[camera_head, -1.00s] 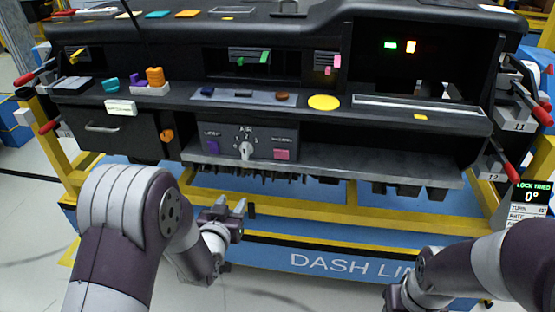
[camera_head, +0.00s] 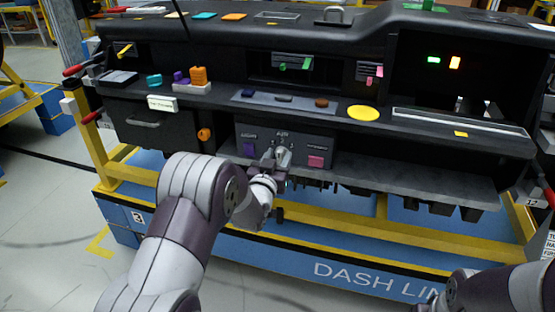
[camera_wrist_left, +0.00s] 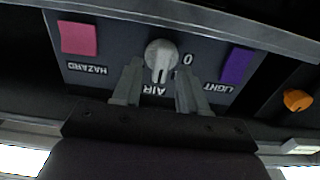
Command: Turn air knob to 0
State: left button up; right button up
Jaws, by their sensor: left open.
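The air knob (camera_wrist_left: 162,55) is a round, light grey dial with a raised grip on a dark panel. In the left wrist view, which is upside down, the grip's narrow end points toward the AIR label, and a 0 shows to the right. In the head view the air knob (camera_head: 282,153) is partly covered by my left gripper (camera_head: 275,160). The left gripper (camera_wrist_left: 158,78) is open, with its fingers on either side of the knob's lower part in the wrist view; a gap shows at each side. My right gripper is out of view; only its arm shows at lower right.
A pink hazard button (camera_wrist_left: 78,39) and a purple light button (camera_wrist_left: 237,66) flank the knob. A grey shelf edge (camera_head: 400,178) runs below the panel. An orange knob (camera_head: 204,134) sits to the left, and a yellow disc (camera_head: 363,113) lies on the ledge above.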

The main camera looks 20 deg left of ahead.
pick_arm(q)
grip_shut()
jog(key=shift+a+f+n+b, duration=0.2)
jog(key=shift+n+b, duration=0.45)
jog(key=shift+n, duration=2.35)
jog(key=shift+a+f+n+b, duration=0.15)
jog(key=shift+n+b, duration=0.45)
jog(key=shift+n, duration=2.4)
jog(key=shift+a+f+n+b, duration=0.2)
jog(key=shift+n+b, duration=0.45)
jog(key=shift+n, duration=2.35)
grip_release()
